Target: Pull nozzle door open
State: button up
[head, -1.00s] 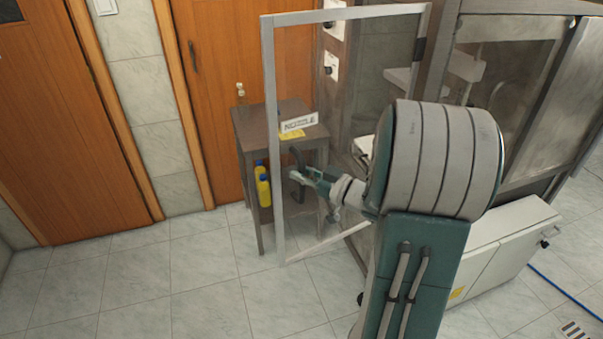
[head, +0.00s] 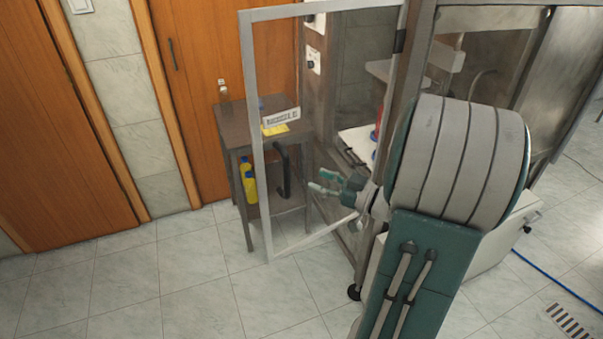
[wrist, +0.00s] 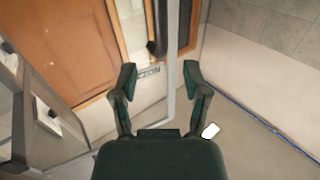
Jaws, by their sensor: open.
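The nozzle door (head: 256,140) is a clear panel in a light metal frame, standing swung out from the machine. A dark hinge shows at its upper right. It carries a white NOZZLE label (head: 282,117) and a dark curved handle (head: 284,172). My gripper (head: 318,183) is open and empty, to the right of the handle and apart from it. In the wrist view, the open fingers of my gripper (wrist: 160,82) have the label (wrist: 148,71) and a door frame bar (wrist: 173,85) beyond them. A dark bar there may be the handle.
The machine's open bay (head: 360,140) lies right of the door. Tiled floor (head: 180,290) is clear at the front left. A blue hose (head: 555,280) lies at right.

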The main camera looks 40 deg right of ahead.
jog(key=v, duration=0.3)
dwell(0.6)
